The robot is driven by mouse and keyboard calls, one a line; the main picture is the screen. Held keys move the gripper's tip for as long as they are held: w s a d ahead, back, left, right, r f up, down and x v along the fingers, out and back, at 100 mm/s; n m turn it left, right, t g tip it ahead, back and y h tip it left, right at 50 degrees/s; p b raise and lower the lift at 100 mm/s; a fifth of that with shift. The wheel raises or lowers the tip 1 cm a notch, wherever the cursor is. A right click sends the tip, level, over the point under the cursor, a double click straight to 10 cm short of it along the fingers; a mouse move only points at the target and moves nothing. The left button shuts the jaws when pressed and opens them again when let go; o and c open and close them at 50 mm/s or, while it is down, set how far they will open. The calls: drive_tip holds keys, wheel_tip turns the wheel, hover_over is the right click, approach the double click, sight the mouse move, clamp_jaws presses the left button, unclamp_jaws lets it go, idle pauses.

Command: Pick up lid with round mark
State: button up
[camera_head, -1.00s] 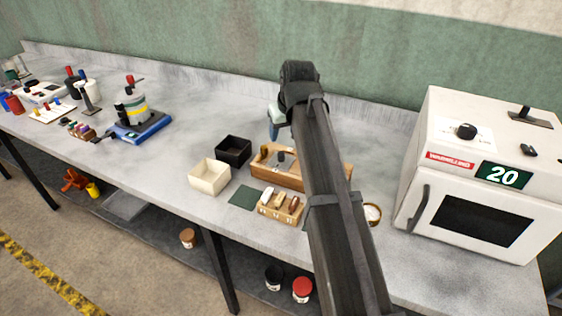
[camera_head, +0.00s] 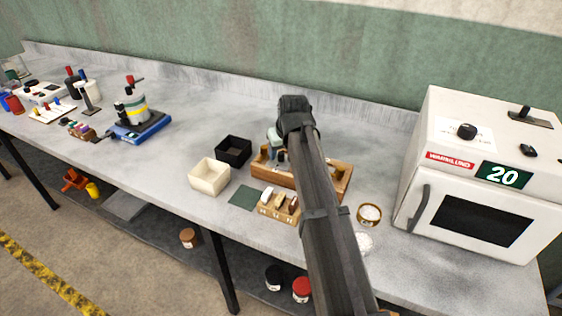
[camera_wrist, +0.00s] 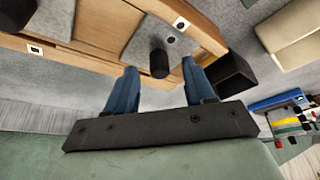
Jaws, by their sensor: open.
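A long wooden tray (camera_head: 335,190) stands on the bench, partly behind my arm. In the wrist view, the tray (camera_wrist: 105,16) holds a grey lid (camera_wrist: 143,37) with a black knob (camera_wrist: 159,63). Another pale grey lid (camera_wrist: 55,20) lies to its left. Small dark marks show on the tray's wood, but their shapes are too small to tell. My gripper (camera_wrist: 158,70) is open and empty, its blue fingers on either side of the knob in the picture, without visible contact. In the head view, my gripper (camera_head: 275,142) is over the tray's left end.
A cream box (camera_head: 209,178), a black box (camera_head: 233,151) and a green mat (camera_head: 244,197) lie left of the tray. A small wooden rack (camera_head: 278,209) is in front. A round dish (camera_head: 369,214) and a white oven (camera_head: 480,180) stand to the right.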

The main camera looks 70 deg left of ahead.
drive_tip(key=shift+a+f, duration=0.15)
drive_tip(key=shift+f, duration=0.2)
drive_tip(key=shift+c, duration=0.3)
clamp_jaws()
